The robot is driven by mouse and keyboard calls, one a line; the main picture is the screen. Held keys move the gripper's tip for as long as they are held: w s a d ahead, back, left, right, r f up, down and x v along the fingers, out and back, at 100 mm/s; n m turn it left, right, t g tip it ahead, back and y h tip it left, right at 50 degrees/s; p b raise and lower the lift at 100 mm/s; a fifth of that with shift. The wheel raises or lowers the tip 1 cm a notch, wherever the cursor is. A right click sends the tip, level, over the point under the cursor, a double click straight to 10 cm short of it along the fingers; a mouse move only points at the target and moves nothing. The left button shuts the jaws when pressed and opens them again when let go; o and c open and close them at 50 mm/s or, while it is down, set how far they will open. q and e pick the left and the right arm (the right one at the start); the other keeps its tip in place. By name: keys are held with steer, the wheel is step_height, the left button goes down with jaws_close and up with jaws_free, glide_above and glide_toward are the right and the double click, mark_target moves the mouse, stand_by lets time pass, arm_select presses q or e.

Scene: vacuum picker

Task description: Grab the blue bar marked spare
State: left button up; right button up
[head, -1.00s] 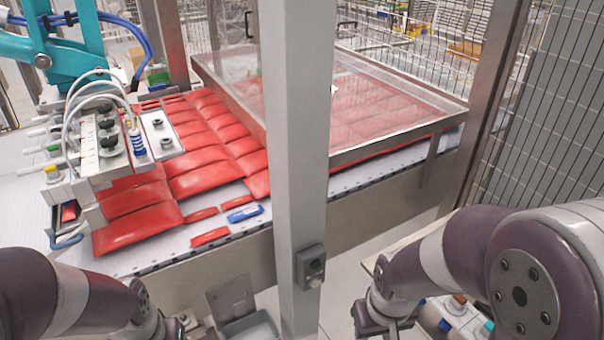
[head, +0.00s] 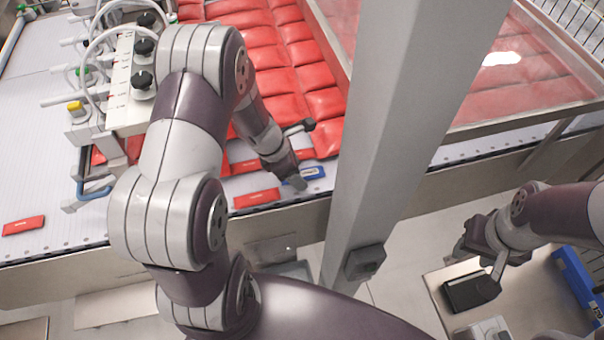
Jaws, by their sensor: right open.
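The blue bar (head: 314,173) lies on the near edge of the white conveyor, with a pale label too small to read. My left gripper (head: 303,156) is over the conveyor, its fingers spread apart. The nearer finger is beside the bar's left end and hides part of it; I cannot tell whether they touch. My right gripper (head: 480,256) is open at the right, above a metal surface and close to a black block-like object (head: 468,293).
Red bars lie near, one (head: 257,198) left of the blue bar and another (head: 23,226) far left. Red pouches (head: 290,70) fill the conveyor behind. A grey post (head: 405,130) stands just right of the bar. A suction tool (head: 135,75) hangs at the left.

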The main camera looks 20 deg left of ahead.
arm_select(q)
steer(key=shift+w, duration=0.1)
steer(key=c, duration=1.1)
